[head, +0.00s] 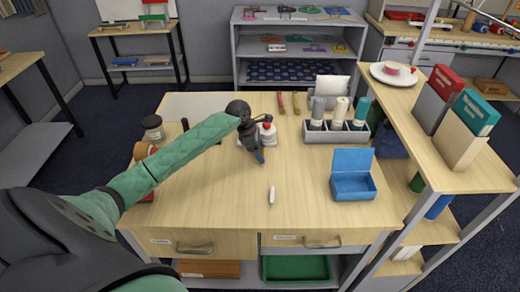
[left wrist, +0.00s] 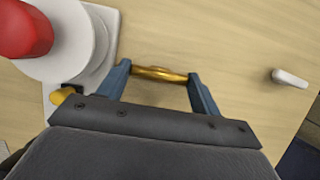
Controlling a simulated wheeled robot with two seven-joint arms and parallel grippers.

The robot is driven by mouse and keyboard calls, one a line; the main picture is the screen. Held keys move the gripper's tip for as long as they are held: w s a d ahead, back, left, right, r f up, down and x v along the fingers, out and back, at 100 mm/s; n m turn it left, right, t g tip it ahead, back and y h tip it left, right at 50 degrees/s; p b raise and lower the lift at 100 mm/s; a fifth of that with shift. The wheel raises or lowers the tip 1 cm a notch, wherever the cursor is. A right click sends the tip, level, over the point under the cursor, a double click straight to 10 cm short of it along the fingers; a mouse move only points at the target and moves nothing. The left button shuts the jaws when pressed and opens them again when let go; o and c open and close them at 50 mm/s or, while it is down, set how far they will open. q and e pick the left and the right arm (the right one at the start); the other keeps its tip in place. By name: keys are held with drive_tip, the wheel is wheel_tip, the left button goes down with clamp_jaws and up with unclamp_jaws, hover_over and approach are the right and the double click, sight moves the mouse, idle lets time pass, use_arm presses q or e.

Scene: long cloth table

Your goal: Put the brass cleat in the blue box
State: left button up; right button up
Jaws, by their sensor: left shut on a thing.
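My left gripper (head: 259,156) points down over the middle of the wooden table. In the left wrist view its two blue fingers (left wrist: 160,82) are shut on the brass cleat (left wrist: 160,73), a shiny gold bar spanning the gap between them. I cannot tell whether the cleat is touching the table or slightly above it. The gripper hides it in the head view. The blue box (head: 353,187) stands with its lid open on the right of the table, to the right of the gripper. My right gripper is out of view.
A red-and-white object on a pale base (head: 267,134) stands right beside the left gripper. A small white piece (head: 271,195) lies in front of the gripper. A grey holder with bottles (head: 335,132) stands behind the box. The table between gripper and box is clear.

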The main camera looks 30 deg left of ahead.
use_arm(q)
drive_tip(key=shift+f, duration=0.15)
drive_tip(key=o, duration=0.6)
drive_tip(key=shift+c, duration=0.2)
drive_tip(key=shift+o, duration=0.6)
